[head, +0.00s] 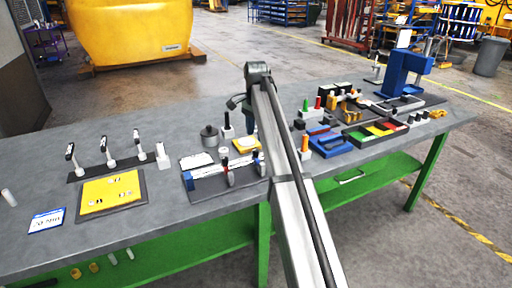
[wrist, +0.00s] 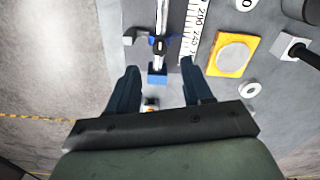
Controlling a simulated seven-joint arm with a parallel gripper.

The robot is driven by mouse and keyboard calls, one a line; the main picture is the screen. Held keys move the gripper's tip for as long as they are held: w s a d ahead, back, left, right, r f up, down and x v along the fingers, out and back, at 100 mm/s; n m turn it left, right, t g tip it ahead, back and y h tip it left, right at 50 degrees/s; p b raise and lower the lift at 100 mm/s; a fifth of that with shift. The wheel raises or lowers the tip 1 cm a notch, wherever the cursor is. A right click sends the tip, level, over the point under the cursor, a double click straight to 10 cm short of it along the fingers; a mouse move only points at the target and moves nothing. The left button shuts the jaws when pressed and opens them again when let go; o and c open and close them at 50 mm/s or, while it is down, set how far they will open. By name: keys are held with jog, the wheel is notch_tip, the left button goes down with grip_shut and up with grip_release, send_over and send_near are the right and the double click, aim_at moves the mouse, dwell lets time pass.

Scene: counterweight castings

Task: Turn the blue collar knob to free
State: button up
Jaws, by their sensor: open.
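A scale fixture (head: 222,185) with a silver rod and a white ruler lies at the middle of the bench. In the wrist view the rod (wrist: 162,15) runs beside the ruler (wrist: 190,40). A blue block (wrist: 157,79) is at the rod's near end. My gripper (wrist: 160,68) is open, its dark fingers either side of the blue block and short of the collar. I cannot read the knob's setting. My arm hides part of the fixture in the head view.
A yellow pad with a grey disc (wrist: 233,53) and a white ring (wrist: 250,90) lie right of my gripper. A grey weight (head: 209,136) stands behind the fixture. Trays and a blue press (head: 402,75) crowd the bench's right.

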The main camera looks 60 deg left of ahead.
aim_at(256, 150)
notch_tip(256, 150, down, 7)
jog(key=shift+r, duration=0.15)
jog(key=shift+c, duration=0.4)
grip_shut()
dwell(0.3)
